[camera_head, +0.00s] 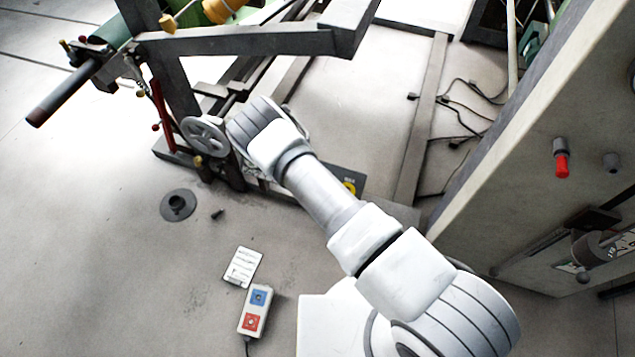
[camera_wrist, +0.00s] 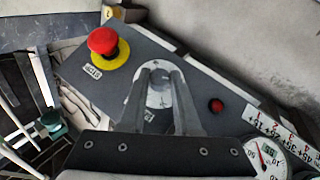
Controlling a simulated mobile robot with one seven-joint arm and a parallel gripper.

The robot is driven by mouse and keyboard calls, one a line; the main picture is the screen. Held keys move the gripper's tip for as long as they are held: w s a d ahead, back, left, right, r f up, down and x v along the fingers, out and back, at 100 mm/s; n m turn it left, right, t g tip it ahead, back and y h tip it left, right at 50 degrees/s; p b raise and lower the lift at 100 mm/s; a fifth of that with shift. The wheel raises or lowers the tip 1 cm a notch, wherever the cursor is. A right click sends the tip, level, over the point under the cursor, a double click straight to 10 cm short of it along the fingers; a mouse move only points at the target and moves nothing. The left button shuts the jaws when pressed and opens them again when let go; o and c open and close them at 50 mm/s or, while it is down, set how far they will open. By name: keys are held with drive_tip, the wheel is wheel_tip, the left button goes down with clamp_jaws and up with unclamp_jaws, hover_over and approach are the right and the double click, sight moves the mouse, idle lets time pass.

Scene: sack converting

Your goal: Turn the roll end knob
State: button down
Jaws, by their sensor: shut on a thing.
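In the wrist view, my gripper (camera_wrist: 160,72) reaches over a dark grey panel (camera_wrist: 205,92). Its two fingers are shut on a pale round knob (camera_wrist: 158,98), which shows between them and is partly hidden by them. I take this to be the roll end knob; its pointer and marks are too small to read. In the head view the gripper and knob are hidden behind my wrist. Part of the panel (camera_head: 343,176) shows there beside my forearm.
A red mushroom button (camera_wrist: 103,41) on a yellow collar stands left of my fingers. A small red button (camera_wrist: 216,105) and a dial gauge (camera_wrist: 267,158) lie to the right. In the head view, a handwheel (camera_head: 205,136) is close to my wrist, and a cabinet (camera_head: 530,165) stands right.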

drive_tip(key=n+h, duration=0.3)
drive_tip(key=shift+a+f+t+h, duration=0.2)
drive_tip(key=shift+t+h, duration=0.1)
idle(0.4)
drive_tip(key=c, duration=0.6)
unclamp_jaws()
drive_tip(key=p+v, duration=0.2)
drive_tip(key=v, duration=1.5)
drive_tip(key=shift+s+a, duration=0.1)
drive_tip(key=shift+a, duration=0.15)
drive_tip(key=shift+s, duration=0.1)
